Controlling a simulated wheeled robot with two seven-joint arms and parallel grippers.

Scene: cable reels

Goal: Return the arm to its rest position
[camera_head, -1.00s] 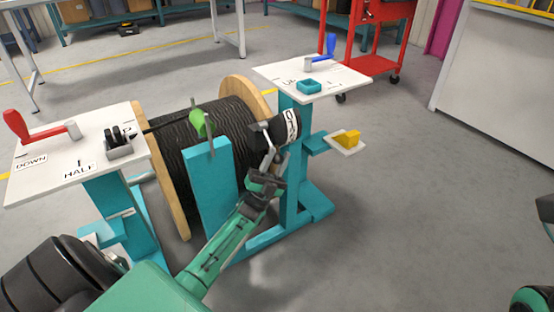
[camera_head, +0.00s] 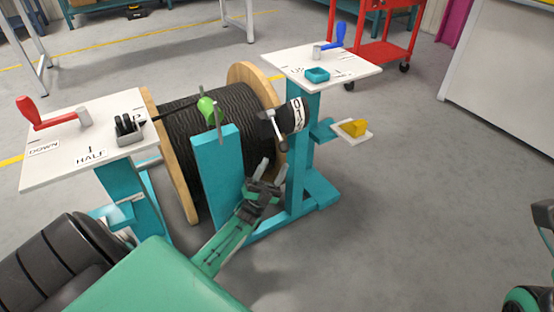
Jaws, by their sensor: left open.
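My left arm comes in from the lower left, and its left gripper (camera_head: 272,172) is open and empty. It is in front of the cable reel stand, below the black drum with the white label (camera_head: 294,116) and its grey lever (camera_head: 273,127). The fingers look apart from that lever. At the right edge, dark and green parts of my right arm (camera_head: 543,215) show, but its fingers are out of the picture. The cable reel (camera_head: 215,120) with black cable and wooden flanges sits behind the teal post (camera_head: 217,175).
The left white table (camera_head: 60,160) carries a red crank (camera_head: 50,115) and a black cable clamp (camera_head: 128,128). A yellow block (camera_head: 354,127) lies on a small shelf. The right floor (camera_head: 430,200) is clear.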

